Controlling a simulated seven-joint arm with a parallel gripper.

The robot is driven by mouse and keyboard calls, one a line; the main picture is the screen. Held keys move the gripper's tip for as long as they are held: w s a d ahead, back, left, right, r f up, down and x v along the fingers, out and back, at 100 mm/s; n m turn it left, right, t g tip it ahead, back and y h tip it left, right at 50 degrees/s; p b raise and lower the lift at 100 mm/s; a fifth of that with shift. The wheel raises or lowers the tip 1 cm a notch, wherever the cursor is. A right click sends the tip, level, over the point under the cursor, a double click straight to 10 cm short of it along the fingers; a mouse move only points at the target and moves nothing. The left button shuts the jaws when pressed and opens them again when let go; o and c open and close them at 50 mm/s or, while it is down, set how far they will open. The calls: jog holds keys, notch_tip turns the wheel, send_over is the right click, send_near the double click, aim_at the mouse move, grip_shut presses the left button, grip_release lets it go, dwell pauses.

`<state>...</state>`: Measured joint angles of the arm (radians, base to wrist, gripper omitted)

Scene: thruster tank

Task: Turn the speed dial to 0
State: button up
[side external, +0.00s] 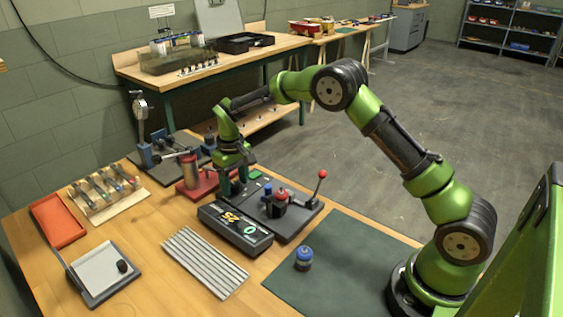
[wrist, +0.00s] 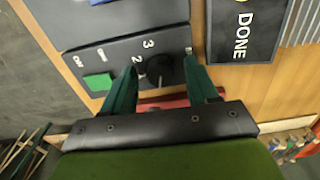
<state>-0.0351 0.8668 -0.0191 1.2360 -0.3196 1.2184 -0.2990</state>
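The speed dial (wrist: 166,72) is a dark round knob on a dark control panel (wrist: 113,55), with white numbers 2 and 3 beside it in the wrist view. Its pointer is too dark to read. My gripper (wrist: 161,68) is over the panel, with its two green fingers apart on either side of the dial. A gap seems to show between the fingers and the knob. In the side view my gripper (side external: 235,184) points down at the back left of the machine base (side external: 296,222), and the dial is hidden there.
A green button (wrist: 98,82) is left of the dial. A display box (side external: 236,230) shows 25 and a green 0; DONE is printed on it. A red-knobbed lever (side external: 322,174) and a red-black part (side external: 281,198) stand nearby. A red-based press (side external: 190,175) stands close behind.

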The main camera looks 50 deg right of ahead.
aim_at(237, 185)
notch_tip(237, 185, up, 17)
dwell(0.6)
jog(key=s+a+r+m+t+y, duration=0.1)
jog(key=s+r+m+t, duration=0.1)
jog(key=s, duration=1.3)
jog(key=s+a+r+m+t+y, duration=0.1)
jog(key=s+t, duration=0.4)
jog(key=s, duration=1)
jog(key=shift+r+m, duration=0.4)
jog(key=shift+r, duration=0.25)
